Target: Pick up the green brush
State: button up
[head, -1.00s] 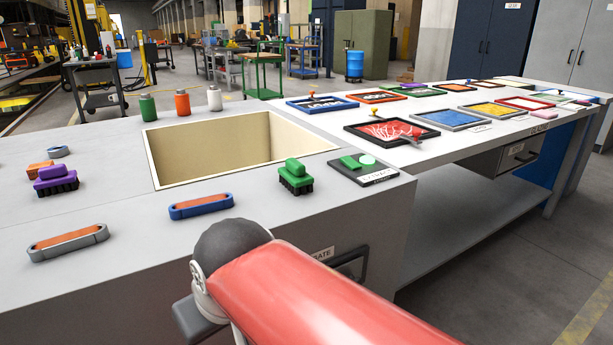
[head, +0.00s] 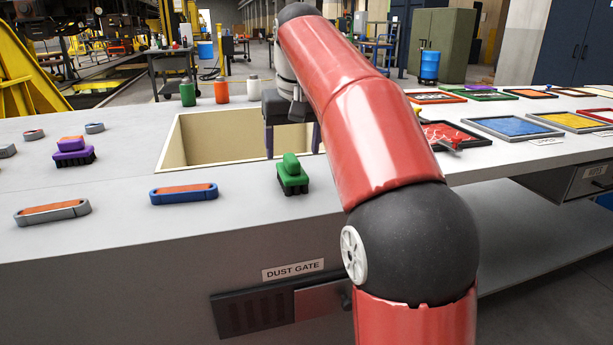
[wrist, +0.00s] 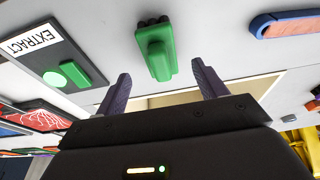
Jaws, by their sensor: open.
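The green brush (head: 292,174) stands upright on the grey bench top, in front of the sunken bin's front right part, with dark bristles down. In the wrist view the green brush (wrist: 156,50) lies beyond my fingertips, roughly centred between them. My gripper (head: 292,138) hangs over the bin behind the brush, partly hidden by my red arm. In the wrist view my gripper (wrist: 157,84) has its two fingers spread apart, with nothing between them. It is not touching the brush.
The sunken bin (head: 183,135) opens behind the brush. A blue-edged block (head: 184,194), a grey-edged block (head: 52,212) and a purple brush (head: 73,152) lie to the left. Several bottles stand behind the bin. In the wrist view, the EXTRACT plate (wrist: 62,60) lies beside the brush.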

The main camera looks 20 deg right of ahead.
aim_at(291, 157)
jog(key=b+x, duration=0.1)
jog(key=x, duration=0.5)
jog(key=shift+w+f+b, duration=0.25)
jog(key=shift+b, duration=0.05)
jog(key=c, duration=1.1)
jog(key=shift+r, duration=0.1)
jog(key=shift+c, duration=0.2)
